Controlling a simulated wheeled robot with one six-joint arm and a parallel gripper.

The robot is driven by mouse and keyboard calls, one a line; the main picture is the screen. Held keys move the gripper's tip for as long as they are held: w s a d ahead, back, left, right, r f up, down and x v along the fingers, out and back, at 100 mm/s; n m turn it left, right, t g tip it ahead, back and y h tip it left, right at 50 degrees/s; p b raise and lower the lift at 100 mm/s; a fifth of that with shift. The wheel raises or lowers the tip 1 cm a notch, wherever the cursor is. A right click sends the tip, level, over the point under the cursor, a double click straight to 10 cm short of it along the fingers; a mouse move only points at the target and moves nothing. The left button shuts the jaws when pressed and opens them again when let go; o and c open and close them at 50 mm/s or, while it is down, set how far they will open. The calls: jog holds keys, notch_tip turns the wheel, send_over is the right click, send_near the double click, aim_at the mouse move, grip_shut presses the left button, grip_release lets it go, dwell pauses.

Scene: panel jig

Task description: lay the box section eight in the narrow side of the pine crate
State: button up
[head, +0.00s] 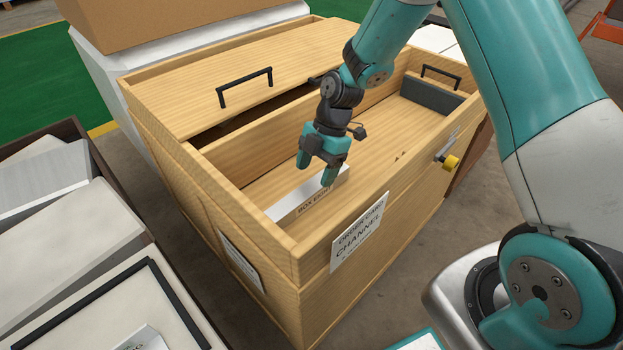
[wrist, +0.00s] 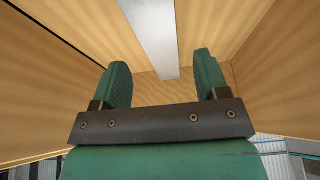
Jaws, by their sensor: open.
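The box section eight (head: 310,198), a pale silver bar with a printed label reading BOX and a partly blurred word, lies in the front compartment of the pine crate (head: 215,205), near its left end and along the front wall. It also shows as a pale strip in the wrist view (wrist: 153,38). My gripper (head: 315,172) is over this compartment, pointing down, with its fingers apart just above the bar. In the wrist view my fingers (wrist: 162,78) are spread with nothing between their tips. I cannot tell whether they touch the bar.
A divider (head: 290,125) parts the crate. A wooden lid with a black handle (head: 245,85) covers most of the back compartment, leaving a dark gap. A dark grey block (head: 432,95) sits at the front compartment's far end.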

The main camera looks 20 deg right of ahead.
jog(key=p+v, duration=0.1)
jog(key=v, duration=0.7)
jog(key=s+a+r+m, duration=0.6)
jog(key=s+r, duration=0.2)
jog(key=r, duration=0.3)
jog(key=s+a+r+m+t, duration=0.1)
jog(key=s+r+m, duration=0.2)
jog(key=s, duration=0.5)
jog(key=s+a+r+m, duration=0.2)
jog(key=s+m, duration=0.4)
jog(key=s, duration=0.3)
jog(key=shift+r+m+t, duration=0.3)
jog(key=shift+r+t, duration=0.1)
jog(key=shift+r, duration=0.05)
jog(key=shift+w, duration=0.1)
